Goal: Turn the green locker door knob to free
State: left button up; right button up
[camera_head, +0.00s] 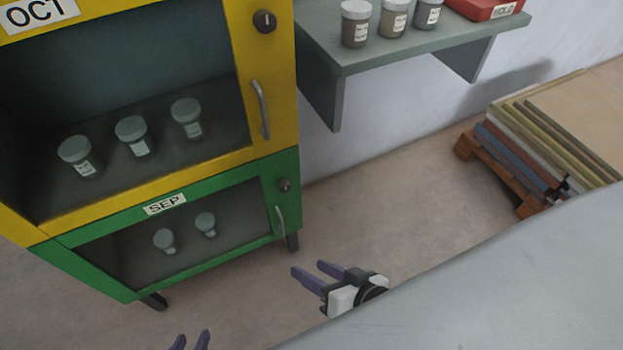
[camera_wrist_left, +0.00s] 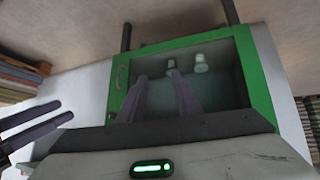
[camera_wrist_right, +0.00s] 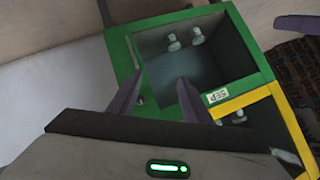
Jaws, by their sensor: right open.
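The green locker door (camera_head: 188,226), labelled SEP, is shut below a yellow locker. Its dark round knob (camera_head: 284,185) sits on the right side of the frame, above a grey bar handle (camera_head: 280,221). The knob's turn position is too small to read. My right gripper (camera_head: 308,269) is open and empty, below and right of the knob, apart from it. In the right wrist view the green door frame (camera_wrist_right: 122,62) shows beyond its fingers. My left gripper (camera_head: 191,339) is open and empty at the bottom edge, in front of the green locker. The left wrist view faces the green locker (camera_wrist_left: 258,75).
The yellow locker (camera_head: 275,110), labelled OCT, has its own knob (camera_head: 264,21) and handle (camera_head: 261,109). A grey shelf (camera_head: 400,52) with jars and a red box (camera_head: 485,8) juts out at right. A loaded pallet (camera_head: 500,175) stands further right. A grey surface (camera_head: 500,285) fills the lower right.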

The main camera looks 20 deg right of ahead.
jog(key=w+a+f+m+t+y+b, duration=0.1)
jog(key=w+a+f+m+t+b, duration=0.15)
jog(key=w+m+b, duration=0.55)
jog(key=m+t+h+b, duration=0.45)
jog(key=m+b, duration=0.45)
jog(key=m, duration=1.4)
send_near(286, 189)
pick_arm(q)
jog(key=w+d+f+h, duration=0.1)
jog(key=d+f, duration=0.2)
jog(key=f, duration=0.8)
jog(key=shift+w+d+g, duration=0.15)
jog(key=shift+w+g, duration=0.15)
pick_arm(e)
jog(key=shift+t+y, duration=0.4)
jog(key=shift+y, duration=0.05)
jog(key=w, duration=0.6)
jog(key=w+f, duration=0.1)
jog(key=w, duration=0.2)
jog(key=shift+w+a, duration=0.1)
jog(key=shift+a, duration=0.05)
jog(key=shift+c, duration=0.6)
